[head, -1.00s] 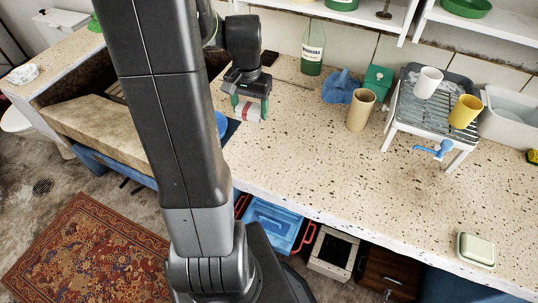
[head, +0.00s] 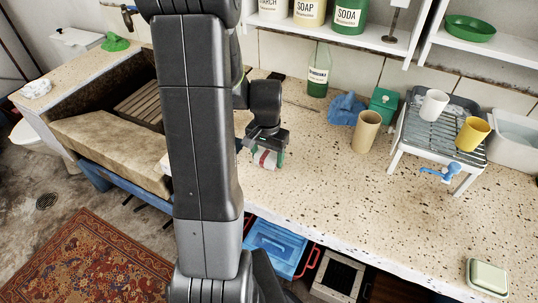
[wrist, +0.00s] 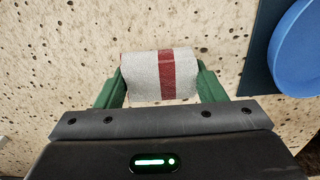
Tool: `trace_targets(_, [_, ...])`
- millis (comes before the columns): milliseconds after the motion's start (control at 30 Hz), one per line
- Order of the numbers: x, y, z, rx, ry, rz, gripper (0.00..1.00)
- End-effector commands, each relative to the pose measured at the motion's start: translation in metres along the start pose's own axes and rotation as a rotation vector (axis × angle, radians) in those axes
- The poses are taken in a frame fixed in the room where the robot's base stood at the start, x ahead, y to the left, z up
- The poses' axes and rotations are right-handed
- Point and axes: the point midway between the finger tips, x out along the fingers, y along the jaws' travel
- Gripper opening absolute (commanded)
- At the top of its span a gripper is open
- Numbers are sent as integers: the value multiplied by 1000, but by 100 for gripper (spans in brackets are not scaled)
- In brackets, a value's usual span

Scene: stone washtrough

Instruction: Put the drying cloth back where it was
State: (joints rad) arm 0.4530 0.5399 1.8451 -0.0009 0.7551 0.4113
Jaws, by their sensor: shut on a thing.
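The drying cloth (wrist: 148,77) is a whitish folded roll with a red stripe. My gripper (wrist: 160,84) is shut on it, one green finger at each end. In the head view the cloth (head: 264,159) shows below my gripper (head: 264,150), over the speckled counter (head: 310,190), left of the cardboard-brown cylinder. I cannot tell whether the cloth touches the counter.
A brown cylinder (head: 366,132), blue crumpled cloth (head: 346,108), green box (head: 382,102) and green bottle (head: 318,75) stand to the right. A blue round dish (wrist: 300,50) on a dark mat (wrist: 258,70) lies close right in the wrist view.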

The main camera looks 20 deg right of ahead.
Motion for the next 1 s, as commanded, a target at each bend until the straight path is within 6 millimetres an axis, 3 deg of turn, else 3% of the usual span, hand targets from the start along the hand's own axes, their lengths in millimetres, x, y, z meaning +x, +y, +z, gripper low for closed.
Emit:
trace_targets(300, [5,0,0,0,0,0,45])
trace_targets(333, [4,0,0,0,1,0,67])
trace_targets(433, [3,0,0,0,0,0,85])
trace_targets(767, [0,0,0,0,1,0,85])
trace_targets(867, [-8,0,-1,0,2,-1,85])
trace_targets(1000, [-33,-1,-1,0,6,-3,85])
